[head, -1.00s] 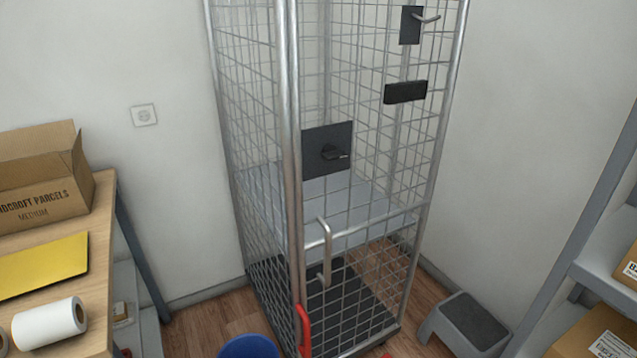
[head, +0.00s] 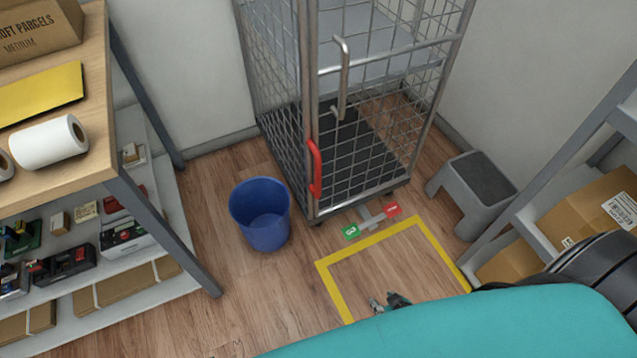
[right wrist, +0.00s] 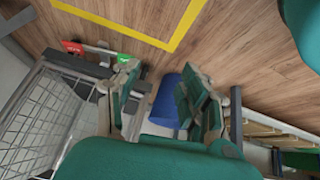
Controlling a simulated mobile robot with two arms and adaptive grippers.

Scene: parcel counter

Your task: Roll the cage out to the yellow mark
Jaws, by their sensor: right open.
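The wire mesh roll cage (head: 375,150) stands in the corner, against the back wall, with a dark base and a red lever on its near left post. A foot pedal (head: 371,219) with a green and a red end sticks out at its bottom front. The yellow mark (head: 375,240) is a taped outline on the floor in front of the cage, empty and partly hidden by my teal arm. My right gripper (head: 390,303) is over the marked area, apart from the cage. In the right wrist view its fingers (right wrist: 163,103) are open and empty. My left gripper is not in view.
A blue bin (head: 262,215) stands on the floor just left of the cage's front corner. A grey step stool (head: 472,190) stands right of it. A workbench with shelves (head: 150,215) is at left, a rack with boxes (head: 590,215) at right.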

